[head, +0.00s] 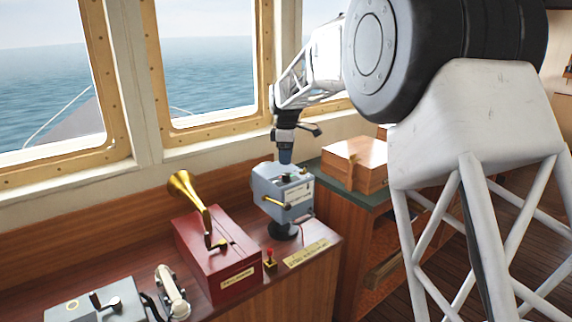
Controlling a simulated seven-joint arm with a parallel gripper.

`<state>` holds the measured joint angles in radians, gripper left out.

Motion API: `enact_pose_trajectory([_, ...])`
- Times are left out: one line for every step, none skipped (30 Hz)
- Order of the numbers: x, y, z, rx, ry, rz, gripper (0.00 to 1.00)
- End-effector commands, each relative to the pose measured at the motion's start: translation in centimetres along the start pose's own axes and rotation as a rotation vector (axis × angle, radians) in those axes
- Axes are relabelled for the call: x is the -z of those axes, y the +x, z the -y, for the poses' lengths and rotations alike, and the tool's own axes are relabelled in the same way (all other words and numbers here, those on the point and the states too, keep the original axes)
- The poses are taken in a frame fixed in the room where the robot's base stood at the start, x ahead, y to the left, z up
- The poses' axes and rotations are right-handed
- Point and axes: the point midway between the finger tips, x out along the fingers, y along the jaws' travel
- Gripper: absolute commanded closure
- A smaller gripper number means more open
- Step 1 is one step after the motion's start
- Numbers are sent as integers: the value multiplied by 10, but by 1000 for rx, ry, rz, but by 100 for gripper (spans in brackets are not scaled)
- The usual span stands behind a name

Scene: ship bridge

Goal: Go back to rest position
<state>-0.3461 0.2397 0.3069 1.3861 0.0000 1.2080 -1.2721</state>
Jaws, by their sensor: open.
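My gripper (285,155) points downward just above a blue-grey box (290,196) that stands on a round black base on the wooden console. The box has a yellow lever on its front and small fittings on top. My gripper is small in this view, and its fingertips are close to or in front of the top of the box. I cannot tell whether they touch it. I see nothing held in it.
A red box (218,258) with a brass horn (188,190) stands left of the blue-grey box. A small red-tipped lever (270,260), a telephone handset (172,293) and a grey panel (95,305) share the console. A wooden box (355,165) sits on the green-topped cabinet. Windows rise behind.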

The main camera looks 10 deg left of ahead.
Motion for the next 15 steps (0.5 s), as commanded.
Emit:
enact_pose_trajectory([0,-4,0,-1,0,0,43])
enact_pose_trajectory([0,-6,0,-1,0,0,43])
enact_pose_trajectory([0,-8,0,-1,0,0,43])
enact_pose_trajectory([0,-9,0,-1,0,0,43])
enact_pose_trajectory([0,-10,0,-1,0,0,43])
enact_pose_trajectory([0,-10,0,-1,0,0,43])
enact_pose_trajectory([0,-11,0,0,0,0,43])
enact_pose_trajectory([0,-11,0,0,0,0,43])
enact_pose_trajectory([0,-11,0,0,0,0,43])
enact_pose_trajectory([0,-11,0,0,0,0,43])
enact_pose_trajectory([0,-11,0,0,0,0,43])
enact_pose_trajectory([0,-11,0,0,0,0,43])
enact_pose_trajectory([0,-11,0,0,0,0,43])
enact_pose_trajectory([0,-11,0,0,0,0,43])
enact_pose_trajectory([0,-11,0,0,0,0,43])
